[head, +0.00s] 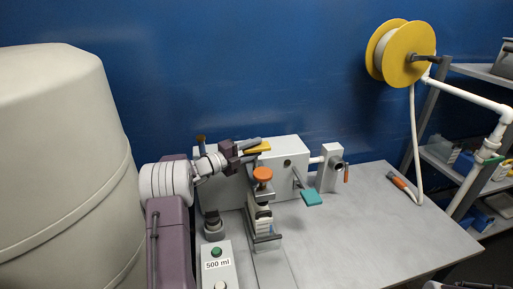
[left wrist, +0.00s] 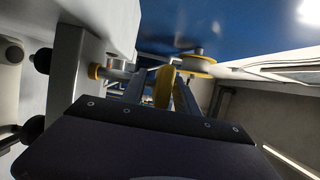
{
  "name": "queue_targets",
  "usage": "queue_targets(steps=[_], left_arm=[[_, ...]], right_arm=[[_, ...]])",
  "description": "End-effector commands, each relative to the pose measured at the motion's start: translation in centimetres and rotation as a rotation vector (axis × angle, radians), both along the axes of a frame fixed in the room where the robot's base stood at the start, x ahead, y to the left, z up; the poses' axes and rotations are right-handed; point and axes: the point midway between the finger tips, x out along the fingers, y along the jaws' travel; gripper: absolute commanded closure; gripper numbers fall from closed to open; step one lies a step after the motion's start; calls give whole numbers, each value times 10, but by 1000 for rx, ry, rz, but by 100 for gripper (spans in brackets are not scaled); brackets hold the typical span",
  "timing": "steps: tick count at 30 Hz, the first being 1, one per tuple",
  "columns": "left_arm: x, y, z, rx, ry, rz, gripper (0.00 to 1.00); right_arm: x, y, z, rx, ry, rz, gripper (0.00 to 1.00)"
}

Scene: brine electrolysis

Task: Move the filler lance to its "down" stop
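The filler station is a pale grey housing (head: 290,156) at the back of the bench. A yellow handle (head: 260,147) sticks out near its top; I cannot tell for certain that it belongs to the lance. An orange knob (head: 262,174) tops an upright part in front of the housing. My left gripper (head: 250,148) is at the yellow handle, fingers pointing right. In the left wrist view the yellow handle (left wrist: 164,86) stands between the fingers (left wrist: 158,92), with a gap visible on its left side. The gripper looks open around it. The lance's lower end is hidden. My right gripper is out of view.
A teal paddle (head: 312,198) and a valve with a red-orange handle (head: 346,173) are right of the housing. A control box (head: 217,264) marked "500 ml" stands in front. A yellow hose reel (head: 404,54) hangs at upper right. The bench's right part (head: 370,225) is mostly clear.

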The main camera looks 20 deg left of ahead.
Motion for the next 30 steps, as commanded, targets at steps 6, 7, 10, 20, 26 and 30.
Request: queue_targets(steps=[6,7,10,20,26,30], left_arm=[[7,-4,0,-1,-1,0,64],[7,-4,0,-1,-1,0,64],[7,-4,0,0,-1,0,64],[7,-4,0,1,-1,0,100],[7,-4,0,1,-1,0,100],[7,-4,0,1,-1,0,100]], right_arm=[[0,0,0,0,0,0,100],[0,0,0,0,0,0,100],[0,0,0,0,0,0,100],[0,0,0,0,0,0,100],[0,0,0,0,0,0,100],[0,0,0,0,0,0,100]])
